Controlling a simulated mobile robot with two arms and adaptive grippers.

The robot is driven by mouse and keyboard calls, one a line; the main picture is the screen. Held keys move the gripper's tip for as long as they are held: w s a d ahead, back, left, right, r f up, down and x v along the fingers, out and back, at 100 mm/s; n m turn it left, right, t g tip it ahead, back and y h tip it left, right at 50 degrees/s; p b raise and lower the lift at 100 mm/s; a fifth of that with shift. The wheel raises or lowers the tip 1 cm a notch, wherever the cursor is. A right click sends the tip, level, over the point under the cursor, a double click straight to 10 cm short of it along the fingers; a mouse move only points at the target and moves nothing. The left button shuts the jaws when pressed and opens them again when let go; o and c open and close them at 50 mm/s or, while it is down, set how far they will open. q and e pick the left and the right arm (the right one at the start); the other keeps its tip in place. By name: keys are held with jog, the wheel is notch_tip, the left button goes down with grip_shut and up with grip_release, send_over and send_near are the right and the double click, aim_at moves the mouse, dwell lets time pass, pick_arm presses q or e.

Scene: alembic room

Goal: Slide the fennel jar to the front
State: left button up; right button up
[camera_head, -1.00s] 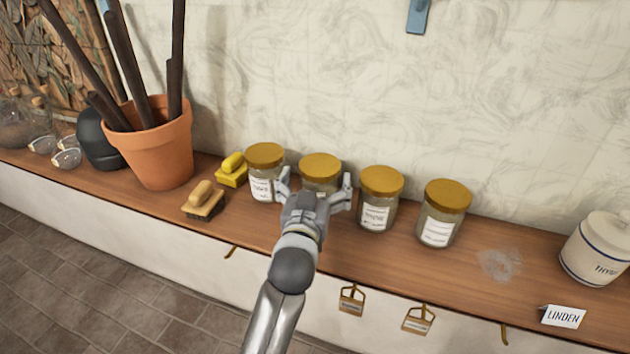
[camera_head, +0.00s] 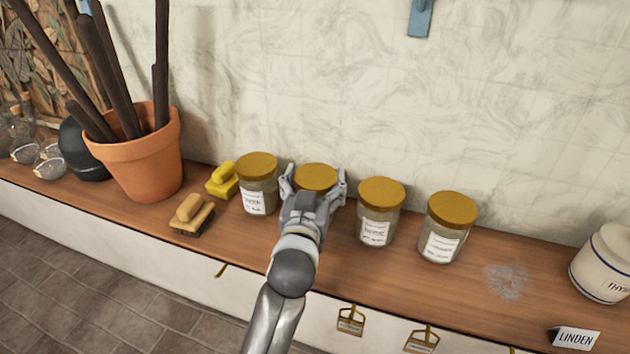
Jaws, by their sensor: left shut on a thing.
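Several glass jars with gold lids stand in a row on the wooden shelf. My left gripper (camera_head: 313,187) is shut on the second jar from the left (camera_head: 316,177); its fingers sit on both sides of it. Only this jar's lid shows clearly; my gripper hides its label, so I cannot tell whether it is the fennel jar. The leftmost jar (camera_head: 258,186) stands just left of my gripper. A jar whose label seems to read thyme (camera_head: 379,212) and another labelled jar (camera_head: 445,228) stand to the right. My right gripper is not in view.
The wooden shelf (camera_head: 330,262) has free room in front of the jars. A white canister (camera_head: 602,265) and a LINDEN card (camera_head: 574,338) are at right.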

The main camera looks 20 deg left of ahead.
pick_arm(q)
jog(key=shift+f, duration=0.1)
jog(key=shift+c, duration=0.6)
jog(key=s, duration=0.8)
jog(key=shift+s+p, duration=0.4)
dwell(0.5)
jog(key=o, duration=1.2)
jog(key=shift+o, duration=0.2)
jog(key=s, duration=0.8)
jog(key=shift+d, duration=0.45)
jog(key=shift+w, duration=0.15)
